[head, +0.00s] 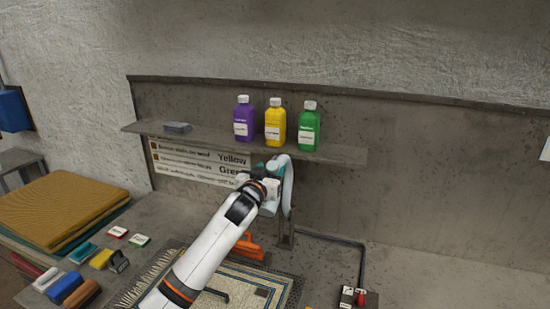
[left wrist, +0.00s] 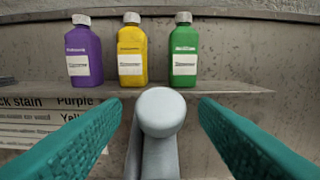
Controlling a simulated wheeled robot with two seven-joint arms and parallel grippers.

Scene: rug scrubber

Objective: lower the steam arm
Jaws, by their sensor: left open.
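The steam arm (head: 288,190) is a pale grey, rounded bar that stands raised behind the rug, below the shelf. In the left wrist view its rounded grey end (left wrist: 160,113) sits centred between my two teal fingers. My left gripper (head: 268,168) is open, with a gap on each side of the bar. My own wrist hides part of the steam arm in the head view. My right gripper is in neither view.
A shelf (head: 340,153) above holds purple (head: 244,120), yellow (head: 275,124) and green (head: 308,128) bottles. A patterned rug (head: 262,283) lies below with an orange tool (head: 248,247). Brushes and folded rugs (head: 62,208) are at left. A red-knobbed control (head: 359,298) is at front right.

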